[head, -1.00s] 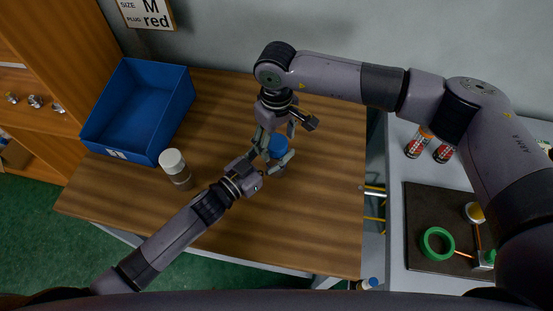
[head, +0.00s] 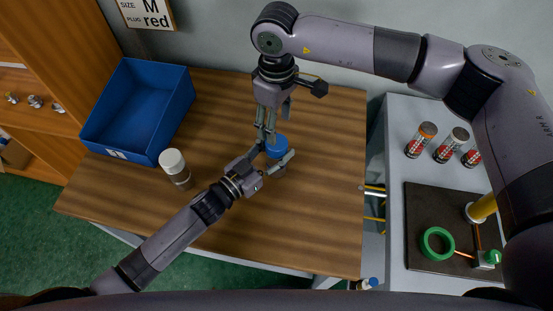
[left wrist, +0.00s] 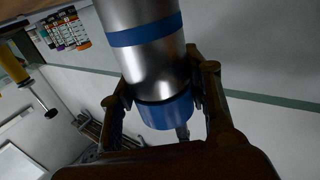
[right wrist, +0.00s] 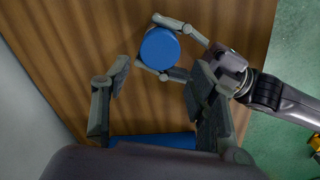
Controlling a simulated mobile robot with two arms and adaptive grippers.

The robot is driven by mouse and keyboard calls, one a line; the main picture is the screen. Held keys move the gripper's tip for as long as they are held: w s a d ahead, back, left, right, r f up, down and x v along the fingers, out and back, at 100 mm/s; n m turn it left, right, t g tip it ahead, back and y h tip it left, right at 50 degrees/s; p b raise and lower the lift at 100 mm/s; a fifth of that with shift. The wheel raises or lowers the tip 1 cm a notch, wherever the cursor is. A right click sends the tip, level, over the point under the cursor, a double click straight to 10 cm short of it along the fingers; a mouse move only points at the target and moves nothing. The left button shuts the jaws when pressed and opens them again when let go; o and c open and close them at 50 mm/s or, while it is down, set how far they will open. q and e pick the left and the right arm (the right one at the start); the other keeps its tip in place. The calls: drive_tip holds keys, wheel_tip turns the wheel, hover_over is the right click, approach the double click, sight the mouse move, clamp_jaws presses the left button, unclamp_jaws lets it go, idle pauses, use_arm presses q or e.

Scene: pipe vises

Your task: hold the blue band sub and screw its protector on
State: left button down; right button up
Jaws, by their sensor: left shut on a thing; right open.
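The blue band sub (left wrist: 155,65) is a metal cylinder with a blue band, upright on or just above the table. Its blue protector (head: 277,147) sits on its upper end; the protector also shows in the left wrist view (left wrist: 167,110) and the right wrist view (right wrist: 159,48). A thin dark line shows between protector and metal; I cannot tell how tight it is. My left gripper (head: 274,161) is shut around the sub near its top. My right gripper (head: 266,134) is open and empty, above and behind the protector, apart from it in the right wrist view (right wrist: 158,73).
A blue bin (head: 118,153) stands at the table's back left, with a white-topped cylinder (head: 174,162) beside it. The table's (head: 310,225) front right is clear. A grey bench (head: 400,110) at right holds several cans, a dark mat (head: 425,205) and a green ring (head: 437,231).

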sight(277, 158)
drive_tip(key=shift+f, duration=4.05)
drive_tip(key=shift+c, duration=0.5)
drive_tip(key=c, duration=0.9)
drive_tip(key=shift+m, duration=1.6)
drive_tip(key=o, duration=1.3)
